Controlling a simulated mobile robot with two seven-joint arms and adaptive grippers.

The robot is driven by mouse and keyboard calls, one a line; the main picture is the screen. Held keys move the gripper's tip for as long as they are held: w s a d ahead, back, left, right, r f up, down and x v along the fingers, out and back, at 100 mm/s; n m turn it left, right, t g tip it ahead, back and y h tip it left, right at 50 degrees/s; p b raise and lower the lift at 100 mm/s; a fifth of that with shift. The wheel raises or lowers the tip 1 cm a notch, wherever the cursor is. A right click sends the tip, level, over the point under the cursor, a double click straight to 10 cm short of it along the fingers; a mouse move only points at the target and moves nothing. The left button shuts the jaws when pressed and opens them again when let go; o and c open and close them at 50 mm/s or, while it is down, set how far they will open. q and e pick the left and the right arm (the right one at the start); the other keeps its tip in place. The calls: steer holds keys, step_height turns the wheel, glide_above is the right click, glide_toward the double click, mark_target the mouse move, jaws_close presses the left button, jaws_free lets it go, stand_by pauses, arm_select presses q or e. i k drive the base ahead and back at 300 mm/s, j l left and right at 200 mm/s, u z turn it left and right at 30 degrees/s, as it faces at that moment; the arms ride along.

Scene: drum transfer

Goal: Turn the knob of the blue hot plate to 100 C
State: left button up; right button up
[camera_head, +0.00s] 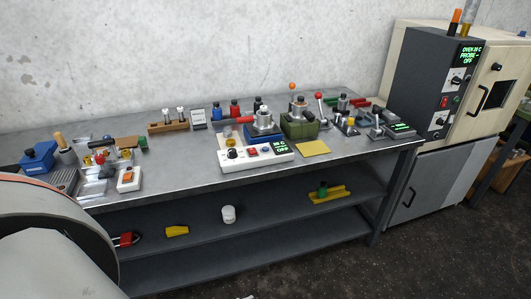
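The blue hot plate (273,133) stands near the front edge of the metal bench, with a silvery vessel (263,120) on top. Its white control panel (258,162) faces me. A dark knob (232,154) is at the panel's left end; its pointer direction is too small to read. Right of it are a red switch (252,152) and a blue round control (265,149). The small display (281,145) shows green text; the lower line reads OFF and the number above is hard to read. Neither of my grippers is in view.
A white box with an orange button (128,180) is at left. The bench (185,172) is clear left of the panel. An oven (478,90) stands at right.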

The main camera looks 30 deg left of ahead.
mark_target(232, 154)
steer(key=u, duration=1.3)
